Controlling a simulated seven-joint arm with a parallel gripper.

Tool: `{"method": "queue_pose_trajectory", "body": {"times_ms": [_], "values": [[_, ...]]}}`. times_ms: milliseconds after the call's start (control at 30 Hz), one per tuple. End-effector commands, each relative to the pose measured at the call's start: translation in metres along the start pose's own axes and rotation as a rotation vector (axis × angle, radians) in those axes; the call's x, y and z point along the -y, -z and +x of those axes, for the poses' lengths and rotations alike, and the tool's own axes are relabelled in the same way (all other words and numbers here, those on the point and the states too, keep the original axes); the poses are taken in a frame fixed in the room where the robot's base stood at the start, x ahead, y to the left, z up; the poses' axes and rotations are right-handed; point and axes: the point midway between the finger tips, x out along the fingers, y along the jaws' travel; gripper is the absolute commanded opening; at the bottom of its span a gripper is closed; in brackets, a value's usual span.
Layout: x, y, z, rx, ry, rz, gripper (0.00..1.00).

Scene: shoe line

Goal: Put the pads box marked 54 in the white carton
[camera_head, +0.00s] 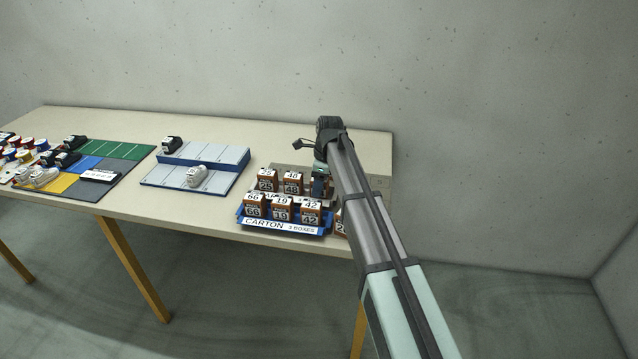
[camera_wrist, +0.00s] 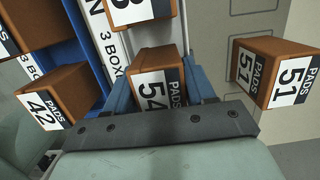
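The pads box marked 54 (camera_wrist: 152,88) is brown with a white and dark label. In the wrist view it sits between the two blue fingers of my gripper (camera_wrist: 160,88), one on each side and very close; whether both press on it is unclear. The white carton (camera_wrist: 117,48), its wall lettered "3 BOX", runs beside and under this box. I cannot tell whether the box rests on its floor or hangs just above. In the head view my gripper (camera_head: 319,178) is low at the carton's right end, and my arm hides part of it. Boxes 25 (camera_head: 267,180) and 48 (camera_head: 292,182) stand in the carton.
A blue carton (camera_head: 262,226) in front holds boxes 66, 19 and 42. A box marked 51 (camera_wrist: 277,72) stands behind the white carton. Another box (camera_head: 340,224) is partly hidden by my arm. A shoe rack (camera_head: 217,158) and a coloured mat (camera_head: 115,150) lie left.

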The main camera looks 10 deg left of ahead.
Motion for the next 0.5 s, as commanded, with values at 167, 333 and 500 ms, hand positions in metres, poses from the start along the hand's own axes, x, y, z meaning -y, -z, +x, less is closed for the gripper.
{"method": "queue_pose_trajectory", "body": {"times_ms": [167, 333, 500], "values": [[0.0000, 0.0000, -0.0001, 0.000, 0.000, 0.000, 0.72], [0.0000, 0.0000, -0.0002, 0.000, 0.000, 0.000, 0.79], [0.0001, -0.0003, -0.0014, 0.000, 0.000, 0.000, 0.79]]}}
